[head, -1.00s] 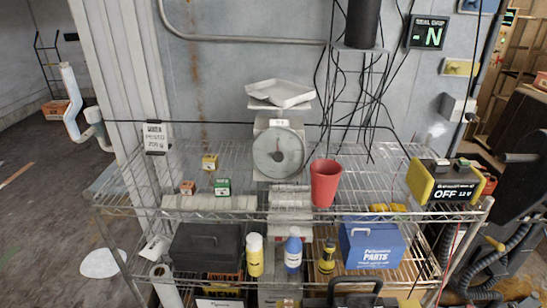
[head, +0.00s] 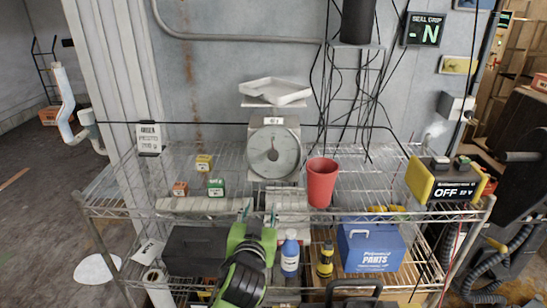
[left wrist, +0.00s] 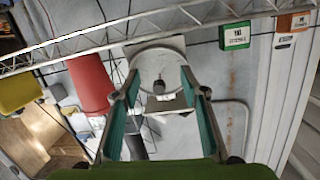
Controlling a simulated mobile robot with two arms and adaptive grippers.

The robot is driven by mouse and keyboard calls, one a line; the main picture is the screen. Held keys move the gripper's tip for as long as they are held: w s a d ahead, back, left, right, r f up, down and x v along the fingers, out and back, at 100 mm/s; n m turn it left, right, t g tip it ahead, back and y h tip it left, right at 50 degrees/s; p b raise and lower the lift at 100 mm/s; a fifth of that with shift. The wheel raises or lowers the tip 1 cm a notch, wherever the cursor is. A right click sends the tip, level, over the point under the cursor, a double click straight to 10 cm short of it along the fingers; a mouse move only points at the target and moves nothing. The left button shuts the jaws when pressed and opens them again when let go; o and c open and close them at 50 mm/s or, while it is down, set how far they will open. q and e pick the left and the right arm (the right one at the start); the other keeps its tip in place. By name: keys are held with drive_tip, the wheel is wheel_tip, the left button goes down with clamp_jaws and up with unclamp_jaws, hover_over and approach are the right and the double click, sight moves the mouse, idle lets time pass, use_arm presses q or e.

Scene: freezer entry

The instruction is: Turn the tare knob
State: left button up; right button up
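A grey scale with a round white dial (head: 274,153) and a white tray (head: 275,93) stands on the upper wire shelf. I cannot make out a tare knob on it in the head view. In the left wrist view, the pale round scale body (left wrist: 160,58) is ahead, with a small dark knob-like part (left wrist: 158,87) showing between the fingers. My left gripper (head: 259,211) is below the dial at the shelf's front edge; its teal-padded fingers (left wrist: 160,78) are spread, apart from the scale, with nothing held. My right gripper is not in view.
A red cup (head: 321,182) stands right of the scale. Small green (head: 216,187) and orange (head: 180,188) boxes sit left of it. The front shelf rail (head: 130,212) runs close to my left gripper. Bottles and a blue parts box (head: 371,248) fill the lower shelf.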

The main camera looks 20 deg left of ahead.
use_arm(q)
drive_tip(key=t, duration=0.2)
approach(273, 157)
drive_tip(key=p+x, duration=0.2)
drive_tip(key=x, duration=0.9)
drive_tip(key=shift+w, duration=0.2)
drive_tip(key=c, duration=1.1)
